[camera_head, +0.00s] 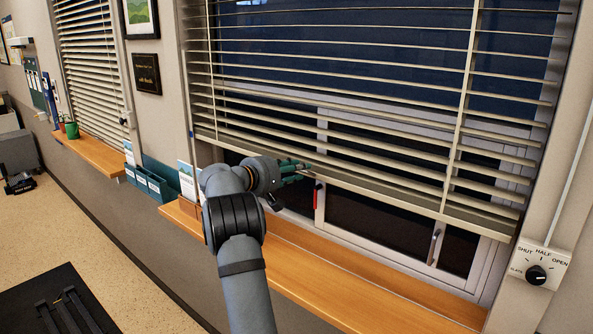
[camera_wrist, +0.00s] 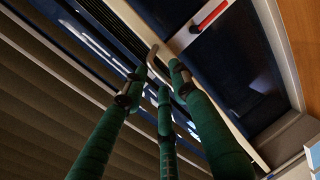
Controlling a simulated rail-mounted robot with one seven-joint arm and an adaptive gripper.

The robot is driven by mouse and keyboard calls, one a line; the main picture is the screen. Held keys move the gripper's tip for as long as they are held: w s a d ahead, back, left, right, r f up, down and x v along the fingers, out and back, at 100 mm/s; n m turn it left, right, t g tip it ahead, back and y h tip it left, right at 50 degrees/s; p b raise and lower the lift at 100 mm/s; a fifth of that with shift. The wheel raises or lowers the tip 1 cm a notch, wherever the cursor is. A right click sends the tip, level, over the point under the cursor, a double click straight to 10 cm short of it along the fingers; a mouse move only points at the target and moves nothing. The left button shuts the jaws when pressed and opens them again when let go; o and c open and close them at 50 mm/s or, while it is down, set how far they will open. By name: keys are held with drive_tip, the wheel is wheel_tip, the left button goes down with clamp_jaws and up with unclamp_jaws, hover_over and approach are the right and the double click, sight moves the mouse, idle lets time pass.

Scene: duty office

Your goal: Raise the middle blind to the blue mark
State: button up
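The large slatted blind (camera_head: 370,110) hangs in front of the dark window, its slats tilted open. Its bottom rail (camera_head: 400,201) slopes down to the right in the picture and stands above the sill. The blind also fills the left of the wrist view (camera_wrist: 50,105). A small blue mark (camera_head: 191,133) shows at the window's left edge. My gripper (camera_head: 303,168) is at the blind's lower edge, left of its middle.
A red strip (camera_head: 317,195) is on the window frame below the blind. A wooden sill (camera_head: 330,290) runs underneath. A slats dial (camera_head: 537,273) is on the wall at right. Another blind (camera_head: 90,65), teal holders (camera_head: 150,183) and a card stand are at left.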

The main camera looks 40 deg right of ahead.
drive_tip(key=shift+o, duration=0.4)
drive_tip(key=v, duration=1.2)
drive_tip(key=x, duration=1.2)
drive_tip(key=shift+f, duration=0.25)
drive_tip(key=shift+f, duration=0.15)
